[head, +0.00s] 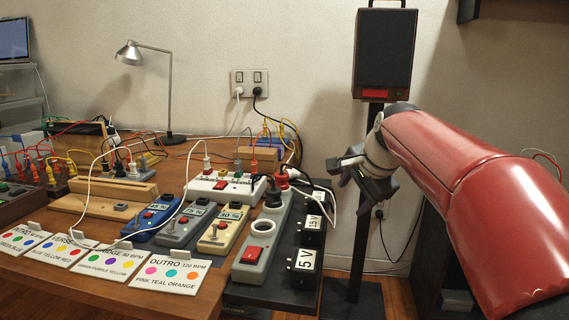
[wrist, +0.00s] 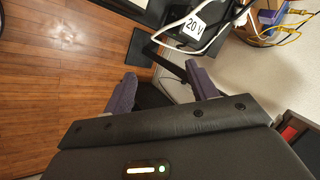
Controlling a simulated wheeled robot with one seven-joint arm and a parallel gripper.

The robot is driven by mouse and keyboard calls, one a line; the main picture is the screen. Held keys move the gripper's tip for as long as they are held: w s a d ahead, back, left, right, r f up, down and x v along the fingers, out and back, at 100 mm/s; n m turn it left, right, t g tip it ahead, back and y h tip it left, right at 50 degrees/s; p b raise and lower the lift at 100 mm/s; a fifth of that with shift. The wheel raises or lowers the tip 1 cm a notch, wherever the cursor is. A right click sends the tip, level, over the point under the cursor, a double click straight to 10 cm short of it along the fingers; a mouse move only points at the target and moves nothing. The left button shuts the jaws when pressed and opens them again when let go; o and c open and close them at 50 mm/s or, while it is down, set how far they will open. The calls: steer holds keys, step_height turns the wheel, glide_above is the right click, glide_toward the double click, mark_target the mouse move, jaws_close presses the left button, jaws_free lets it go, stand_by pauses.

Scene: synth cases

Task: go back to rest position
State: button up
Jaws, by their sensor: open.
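My gripper (head: 343,168) is at the end of my red arm, raised in front of the black stand and to the right of the table. Its dark fingers are apart and I see nothing between them. In the wrist view my gripper (wrist: 162,84) also shows open, with two purple-grey fingers spread. Part of the wooden floor (wrist: 65,75) lies below at the left of that view. The wooden table (head: 125,282) is left of my gripper and apart from it.
A speaker (head: 385,53) stands on a black post (head: 365,225) close behind my gripper. A grey power strip (head: 262,245) and black adapter blocks (head: 305,262) sit at the table's right edge. Cables hang near there. A lamp (head: 168,85) stands at the back.

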steer(key=s+f+n+h, duration=0.1)
steer(key=s+f+n, duration=0.5)
steer(key=s, duration=0.8)
steer(key=s+f+n+g, duration=0.1)
steer(key=s+f+n, duration=0.5)
steer(key=s, duration=0.8)
step_height(320, 180, down, 4)
steer(key=shift+d+r+h, duration=0.25)
steer(key=shift+d+h, duration=0.05)
steer(key=shift+h, duration=0.1)
